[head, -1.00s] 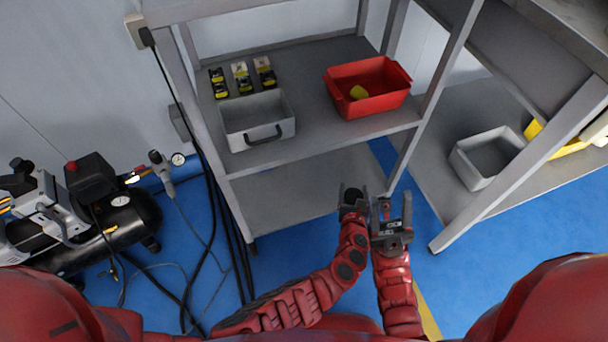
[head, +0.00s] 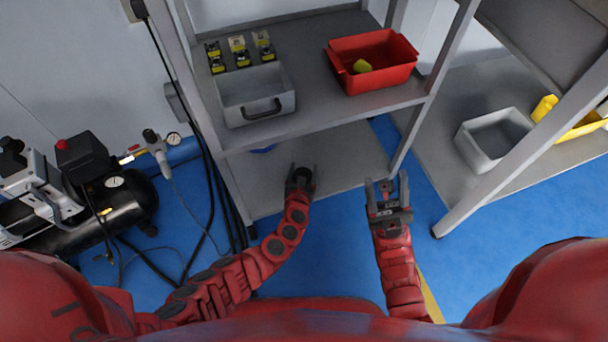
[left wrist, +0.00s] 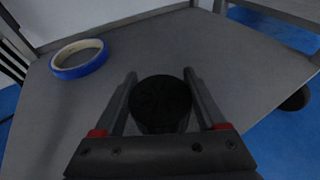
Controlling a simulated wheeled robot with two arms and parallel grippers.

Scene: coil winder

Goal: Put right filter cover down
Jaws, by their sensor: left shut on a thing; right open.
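A round black filter cover (left wrist: 160,104) is between the fingers of my left gripper (left wrist: 160,95) in the left wrist view. In the head view my left gripper (head: 301,172) is over the front of the lower grey shelf (head: 340,160), shut on the dark cover (head: 303,178). I cannot tell whether the cover touches the shelf. My right gripper (head: 387,190) is open and empty, to the right of the left one, over the blue floor.
A roll of blue tape (left wrist: 80,59) lies on the lower shelf, which is otherwise clear. The upper shelf holds a grey bin (head: 255,97), a red bin (head: 372,62) and several small yellow-black parts (head: 238,52). An air compressor (head: 110,200) stands at left.

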